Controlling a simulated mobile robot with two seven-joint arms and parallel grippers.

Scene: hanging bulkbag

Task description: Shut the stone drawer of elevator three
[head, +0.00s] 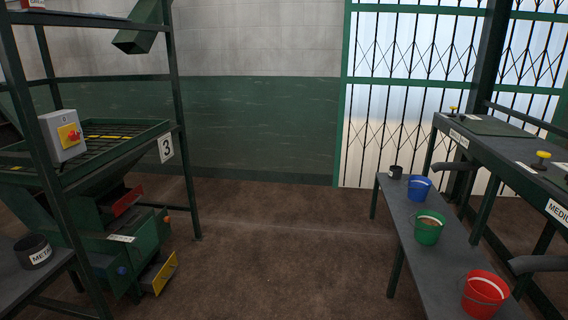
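Elevator three is the green machine (125,255) at the left, under a frame with a white "3" sign (166,147). A yellow-fronted drawer (164,273) sticks out low on its right side and looks pulled out. I cannot read any stone label on it; a small white label (121,238) on the machine body is too small to read. A red part (122,201) shows higher up under the hopper. Neither of my grippers is in view.
A dark "METAL" pot (33,251) stands on a shelf at the left. A bench (408,223) at the right holds blue, green and red buckets. The brown floor between is clear.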

